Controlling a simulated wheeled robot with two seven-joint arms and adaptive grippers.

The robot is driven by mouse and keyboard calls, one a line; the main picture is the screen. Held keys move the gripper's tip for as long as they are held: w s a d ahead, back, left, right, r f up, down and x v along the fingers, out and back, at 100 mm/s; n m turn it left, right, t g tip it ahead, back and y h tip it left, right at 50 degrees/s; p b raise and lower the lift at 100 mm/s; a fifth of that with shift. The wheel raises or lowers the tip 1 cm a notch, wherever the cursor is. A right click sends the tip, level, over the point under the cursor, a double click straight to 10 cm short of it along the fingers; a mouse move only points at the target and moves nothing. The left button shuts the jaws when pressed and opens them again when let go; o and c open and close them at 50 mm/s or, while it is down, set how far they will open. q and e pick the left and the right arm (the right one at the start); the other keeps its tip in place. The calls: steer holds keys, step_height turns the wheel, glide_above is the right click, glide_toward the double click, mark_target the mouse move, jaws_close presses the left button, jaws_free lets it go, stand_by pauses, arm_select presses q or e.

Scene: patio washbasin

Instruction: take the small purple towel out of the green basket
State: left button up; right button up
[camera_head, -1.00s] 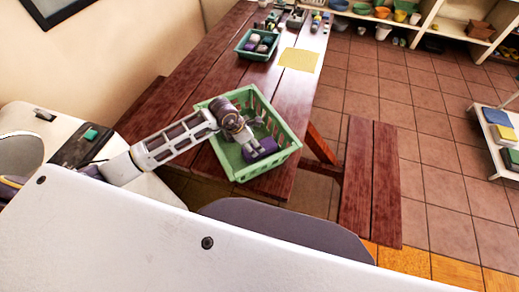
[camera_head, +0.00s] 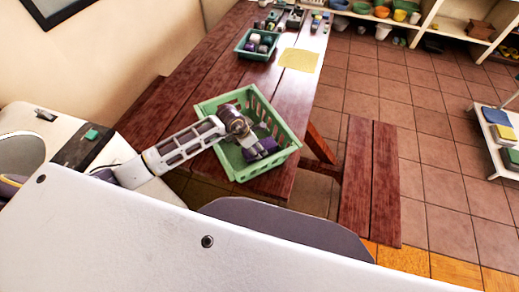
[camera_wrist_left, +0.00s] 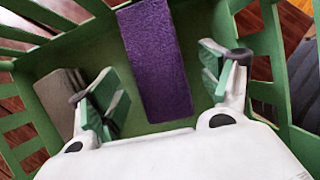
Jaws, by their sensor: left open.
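The green basket (camera_head: 204,107) stands on the near part of the wooden table. The small purple towel (camera_head: 268,145) lies in the basket, toward its right side in the head view. In the left wrist view the towel (camera_wrist_left: 156,60) is a long purple block lying between my fingers and beyond them. My left gripper (camera_wrist_left: 163,90) is open, with one green-padded finger on each side of the towel, both apart from it in the picture. In the head view the left gripper (camera_head: 258,149) reaches down into the basket and partly covers the towel. My right gripper is not in view.
A grey-brown item (camera_wrist_left: 62,95) lies in the basket left of the left finger. A smaller green basket (camera_head: 244,52) with rolled items stands farther along the table, near a yellow cloth (camera_head: 299,59). A wooden bench (camera_head: 370,180) is at the right.

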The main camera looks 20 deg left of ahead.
arm_select(q)
steer(key=shift+p+x, duration=0.3)
steer(key=shift+x, duration=1.75)
steer(key=shift+w+r, duration=0.1)
steer(key=shift+w, duration=0.05)
steer(key=c, duration=1.1)
steer(key=shift+r, duration=0.75)
steer(key=shift+r+b, duration=1.2)
steer(key=shift+r, duration=7.05)
